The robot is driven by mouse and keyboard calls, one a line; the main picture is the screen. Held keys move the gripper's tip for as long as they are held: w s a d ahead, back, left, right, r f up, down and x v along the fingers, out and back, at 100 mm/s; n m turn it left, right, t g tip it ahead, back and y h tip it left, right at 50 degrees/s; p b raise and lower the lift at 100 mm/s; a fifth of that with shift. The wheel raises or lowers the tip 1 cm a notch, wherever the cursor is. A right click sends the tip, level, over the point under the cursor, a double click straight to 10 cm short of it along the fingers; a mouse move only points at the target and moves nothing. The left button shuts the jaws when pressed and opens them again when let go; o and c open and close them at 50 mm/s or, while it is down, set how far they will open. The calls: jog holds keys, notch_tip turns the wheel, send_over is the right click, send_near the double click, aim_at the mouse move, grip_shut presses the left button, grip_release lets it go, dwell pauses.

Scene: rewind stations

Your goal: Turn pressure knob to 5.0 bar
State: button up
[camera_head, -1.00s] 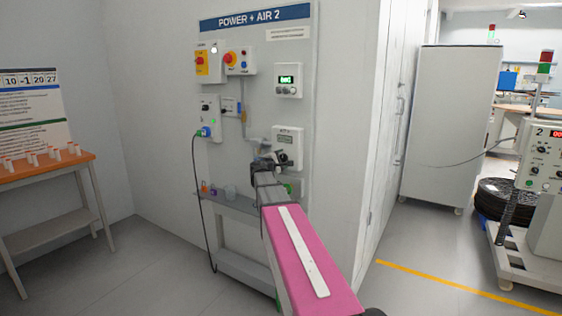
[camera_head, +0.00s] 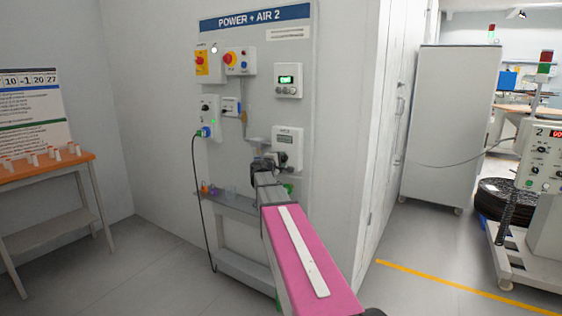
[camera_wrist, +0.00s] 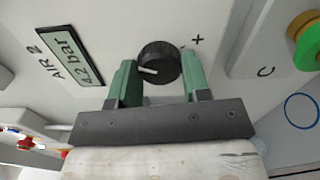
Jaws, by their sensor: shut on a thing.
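The pressure knob (camera_wrist: 158,63) is round and black with a white pointer line, and stands on the pale AIR 2 panel in the wrist view. The display (camera_wrist: 70,56) beside it reads 4.2 bar. A plus sign is printed on the panel by the knob. My gripper (camera_wrist: 159,73) has its two green fingers on either side of the knob and is shut on it. In the head view my gripper (camera_head: 277,166) is at the lower part of the AIR 2 box (camera_head: 287,137); the knob is largely hidden there.
The POWER + AIR 2 wall board (camera_head: 262,110) carries switches, a green-lit display (camera_head: 286,79) and a hanging cable. A small shelf (camera_head: 226,203) is below. An orange-topped table (camera_head: 45,168) stands left. Open floor lies right of my arm.

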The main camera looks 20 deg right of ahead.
jog(key=shift+m, duration=1.3)
jog(key=o, duration=0.9)
jog(key=v, duration=1.1)
jog(key=shift+d+f, duration=0.1)
